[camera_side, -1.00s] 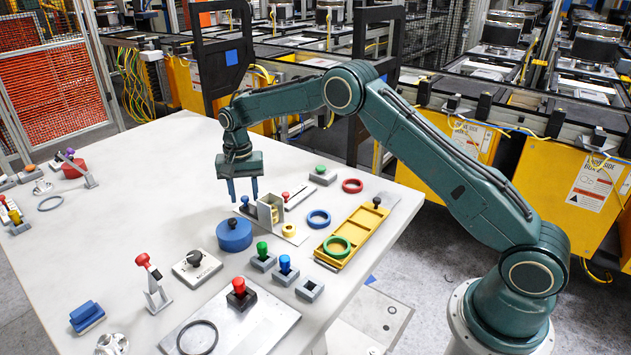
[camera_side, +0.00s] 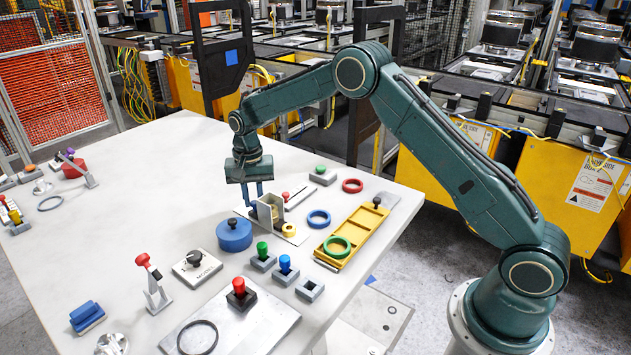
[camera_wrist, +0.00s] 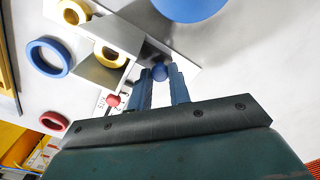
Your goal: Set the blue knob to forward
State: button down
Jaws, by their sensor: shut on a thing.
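The blue knob (camera_wrist: 160,72) is a small dark blue ball in the wrist view. It sits between the tips of my gripper (camera_wrist: 160,77), which is shut on it. In the side view my gripper (camera_side: 254,203) points straight down at the left side of a grey open box (camera_side: 268,208). The knob is hidden there behind the fingers and the box. The box also shows in the wrist view (camera_wrist: 125,32), close beside the fingers, with a yellow ring inside it. The knob's mount and any position marks for it cannot be made out.
A red-knobbed slider (camera_side: 286,195) with a marked plate lies right of the box. A blue lidded drum (camera_side: 234,236) stands in front. A yellow ring (camera_side: 289,230), a blue ring (camera_side: 318,219) and a yellow tray (camera_side: 345,250) lie to the right.

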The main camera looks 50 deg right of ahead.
jog(key=shift+s, duration=0.3)
jog(key=c, duration=1.3)
grip_release()
jog(key=shift+w+d+f, duration=0.1)
jog(key=shift+w, duration=1.8)
notch_tip(320, 180, up, 12)
jog(key=s+a+r+n+t+h, duration=0.1)
jog(key=s+a+r+t+h, duration=0.1)
jog(key=s+r, duration=0.6)
jog(key=shift+s+a+r+n+t, duration=0.2)
jog(key=shift+n+t, duration=0.2)
jog(key=shift+t, duration=0.4)
jog(key=shift+f, duration=0.1)
